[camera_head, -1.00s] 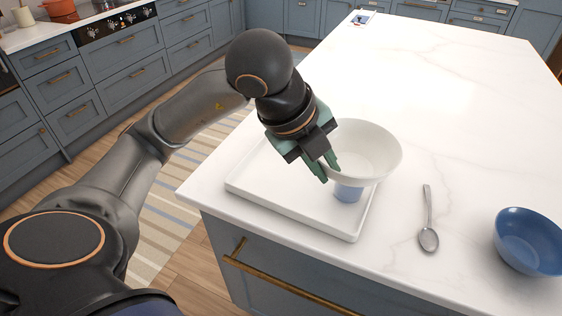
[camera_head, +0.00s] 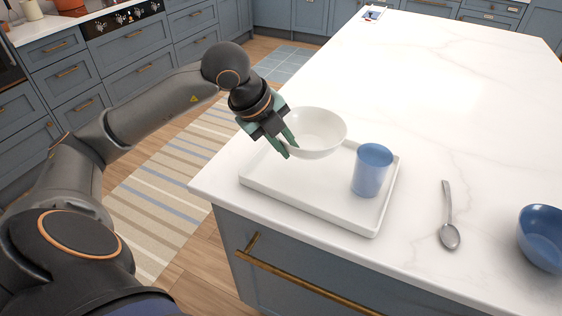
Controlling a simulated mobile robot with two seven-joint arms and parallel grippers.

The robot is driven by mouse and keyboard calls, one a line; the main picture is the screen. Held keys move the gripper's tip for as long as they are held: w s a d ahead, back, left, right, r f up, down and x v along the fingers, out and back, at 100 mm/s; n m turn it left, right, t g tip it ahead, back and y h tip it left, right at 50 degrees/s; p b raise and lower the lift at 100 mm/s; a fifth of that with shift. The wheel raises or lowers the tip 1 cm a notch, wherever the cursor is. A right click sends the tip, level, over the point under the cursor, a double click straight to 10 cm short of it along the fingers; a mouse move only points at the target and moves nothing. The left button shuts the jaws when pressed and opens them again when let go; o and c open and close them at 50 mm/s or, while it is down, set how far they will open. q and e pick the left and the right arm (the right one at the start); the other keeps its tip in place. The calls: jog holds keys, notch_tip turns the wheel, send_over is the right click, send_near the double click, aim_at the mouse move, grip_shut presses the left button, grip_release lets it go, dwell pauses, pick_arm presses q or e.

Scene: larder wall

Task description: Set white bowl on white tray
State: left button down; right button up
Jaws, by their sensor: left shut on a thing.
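The white bowl (camera_head: 322,132) is upright at the left part of the white tray, seen over its back left area. My left gripper (camera_head: 287,146) is shut on the bowl's left rim. I cannot tell whether the bowl's base touches the tray or hangs just above it. The white tray (camera_head: 318,213) lies flat on the counter near its front left corner. A blue cup (camera_head: 372,170) stands upright on the right part of the tray, apart from the bowl. My right gripper does not show.
A spoon (camera_head: 448,222) lies on the white counter (camera_head: 440,110) to the right of the tray. A blue bowl (camera_head: 543,236) sits at the right edge of the view. The counter behind the tray is clear up to a small item (camera_head: 372,14) at the far end.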

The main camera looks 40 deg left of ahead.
pick_arm(q)
jog(key=shift+w+a+f, duration=0.2)
jog(key=shift+a+f, duration=0.25)
jog(key=shift+f, duration=0.1)
jog(key=shift+w+a+f, duration=0.2)
jog(key=shift+a+f, duration=0.25)
jog(key=shift+f, duration=0.1)
jog(key=shift+a+f+b, duration=0.2)
jog(key=shift+f+b, duration=0.1)
jog(key=shift+f, duration=1.45)
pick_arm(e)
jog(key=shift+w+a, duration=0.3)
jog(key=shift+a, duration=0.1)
pick_arm(q)
jog(key=shift+f, duration=0.15)
jog(key=c, duration=0.8)
grip_release()
jog(key=shift+c, duration=0.2)
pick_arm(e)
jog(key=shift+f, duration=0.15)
